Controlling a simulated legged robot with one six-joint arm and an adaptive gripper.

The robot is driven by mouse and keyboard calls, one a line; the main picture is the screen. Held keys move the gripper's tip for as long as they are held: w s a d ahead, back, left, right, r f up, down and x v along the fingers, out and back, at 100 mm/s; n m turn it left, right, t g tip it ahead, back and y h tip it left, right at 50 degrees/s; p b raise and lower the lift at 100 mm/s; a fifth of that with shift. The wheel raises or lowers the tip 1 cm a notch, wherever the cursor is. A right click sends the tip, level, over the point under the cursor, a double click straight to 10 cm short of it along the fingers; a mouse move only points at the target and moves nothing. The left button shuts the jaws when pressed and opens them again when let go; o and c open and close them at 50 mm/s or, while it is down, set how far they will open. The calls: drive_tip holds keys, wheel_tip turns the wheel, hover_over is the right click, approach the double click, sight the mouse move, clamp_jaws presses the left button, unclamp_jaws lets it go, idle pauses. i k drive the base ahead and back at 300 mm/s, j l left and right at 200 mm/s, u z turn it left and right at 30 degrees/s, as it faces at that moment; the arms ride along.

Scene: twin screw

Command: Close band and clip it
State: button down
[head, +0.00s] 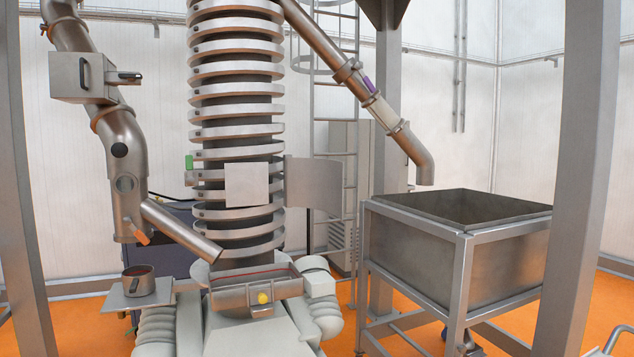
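The spiral column (236,100) stands upright left of centre, wrapped in several stacked metal rings. Partway down it, a flat light-grey square plate (246,184) sits against the front. A wider, slightly curved grey metal flap (314,181) sticks out to the right of the column, its free side away from the rings; it looks like the open part of the band. A small green piece (189,162) sits at the column's left edge at about the same height and may be the clip. How these parts join is too small to tell. My gripper is not in view.
A metal pot (138,280) sits on a shelf to the left. Pipes descend on both sides. A large open bin (500,262) stands right, between grey posts. A ladder (336,130) is behind.

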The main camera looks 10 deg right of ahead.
sight(313, 184)
drive_tip(key=i, duration=0.65)
drive_tip(key=i+j, duration=0.1)
drive_tip(key=i, duration=0.6)
drive_tip(key=z, duration=0.05)
